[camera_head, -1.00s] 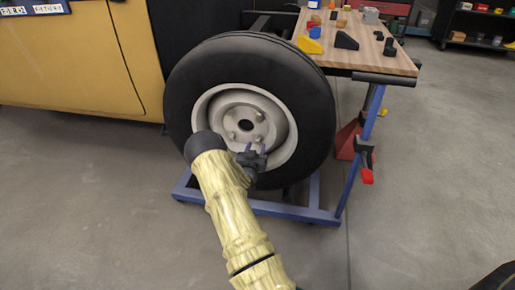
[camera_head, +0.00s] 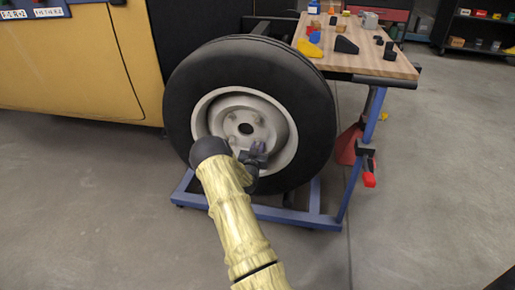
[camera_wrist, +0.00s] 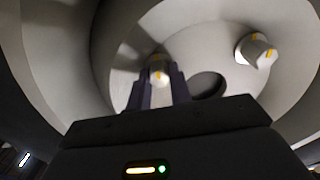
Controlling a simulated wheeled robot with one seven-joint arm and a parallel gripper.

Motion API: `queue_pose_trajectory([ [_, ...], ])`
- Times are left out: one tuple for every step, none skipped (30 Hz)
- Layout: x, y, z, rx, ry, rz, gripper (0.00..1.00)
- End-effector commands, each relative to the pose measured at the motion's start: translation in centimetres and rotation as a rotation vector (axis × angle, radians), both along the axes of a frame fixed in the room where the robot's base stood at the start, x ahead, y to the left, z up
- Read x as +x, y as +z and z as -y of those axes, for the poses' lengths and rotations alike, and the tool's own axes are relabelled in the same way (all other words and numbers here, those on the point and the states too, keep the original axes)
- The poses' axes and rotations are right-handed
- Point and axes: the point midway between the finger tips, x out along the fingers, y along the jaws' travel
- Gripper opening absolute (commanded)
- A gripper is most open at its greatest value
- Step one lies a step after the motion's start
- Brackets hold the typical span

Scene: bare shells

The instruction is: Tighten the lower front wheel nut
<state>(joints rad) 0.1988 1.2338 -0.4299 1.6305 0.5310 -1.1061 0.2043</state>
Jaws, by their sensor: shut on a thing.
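The wheel (camera_head: 180,115) has a pale grey rim (camera_head: 205,105) with a dark centre hole and several nuts around it. My gripper (camera_head: 258,148) is at the lower right part of the hub, in front of the rim. In the wrist view its two purple-grey fingers (camera_wrist: 158,88) are shut on a wheel nut (camera_wrist: 158,72), one on each side. The nut's end has a yellow mark. In the head view my gripper hides this nut. Another nut (camera_wrist: 257,50) with yellow marks stands free to the right, past the centre hole (camera_wrist: 208,85).
The wheel sits by a yellow vehicle body (camera_head: 75,70) and a blue stand (camera_head: 285,211). A wooden-topped bench (camera_head: 375,63) with several small parts is close on the right. A red clamp handle (camera_head: 369,180) hangs from its leg. The floor in front is clear.

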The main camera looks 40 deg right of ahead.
Motion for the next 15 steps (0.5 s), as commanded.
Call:
queue_pose_trajectory([
  [-0.05, -0.04, 0.00, 0.004, -0.001, 0.003, 0.00],
  [-0.05, -0.04, 0.00, 0.007, -0.001, 0.007, 0.00],
  [-0.05, -0.05, -0.01, 0.012, -0.001, 0.012, 0.00],
  [-0.05, -0.05, -0.01, 0.018, -0.001, 0.018, 0.00],
  [-0.06, -0.05, -0.02, 0.024, -0.001, 0.025, 0.00],
  [-0.06, -0.05, -0.02, 0.031, -0.001, 0.034, 0.00],
  [-0.07, -0.05, -0.01, 0.039, -0.001, 0.042, 0.00],
  [-0.09, -0.04, 0.02, 0.046, -0.002, 0.051, 0.00],
  [-0.11, -0.04, 0.06, 0.059, -0.002, 0.066, 0.00],
  [-0.12, -0.04, 0.06, 0.068, -0.003, 0.077, 0.00],
  [-0.12, -0.04, 0.05, 0.081, -0.003, 0.090, 0.00],
  [-0.12, -0.02, 0.05, 0.096, -0.002, 0.109, 0.00],
  [-0.12, -0.01, 0.05, 0.109, -0.002, 0.124, 0.00],
  [-0.13, -0.02, 0.06, 0.123, -0.003, 0.141, 0.00],
  [-0.15, -0.03, 0.09, 0.143, -0.003, 0.163, 0.00],
])
